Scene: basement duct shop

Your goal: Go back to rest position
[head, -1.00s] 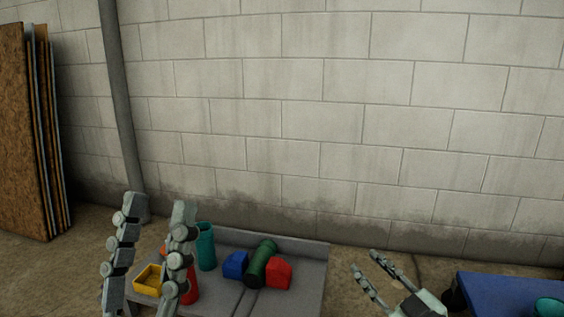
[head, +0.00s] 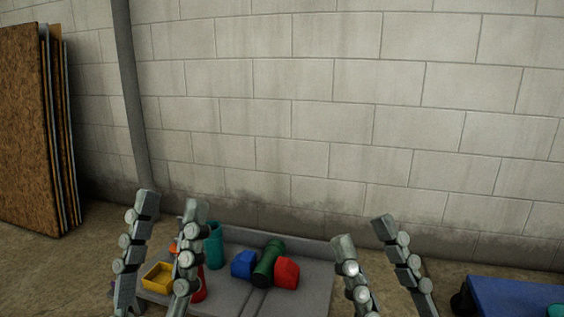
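My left gripper (head: 170,205) rises from the bottom left of the head view. Its two fingers stand apart with nothing between their tips, in front of the left part of a grey table (head: 226,292). My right gripper (head: 364,230) rises at the lower right, just past the table's right edge in the picture. Its two fingers are also spread and empty. The palms of both grippers are cut off by the bottom of the picture.
The table bears a yellow tray (head: 157,276), a teal cylinder (head: 213,246), a partly hidden red object (head: 200,284), a blue block (head: 243,265), a green cylinder (head: 268,262) and a red block (head: 287,273). A blue surface (head: 512,296) stands right. Boards (head: 28,130) lean left against the wall.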

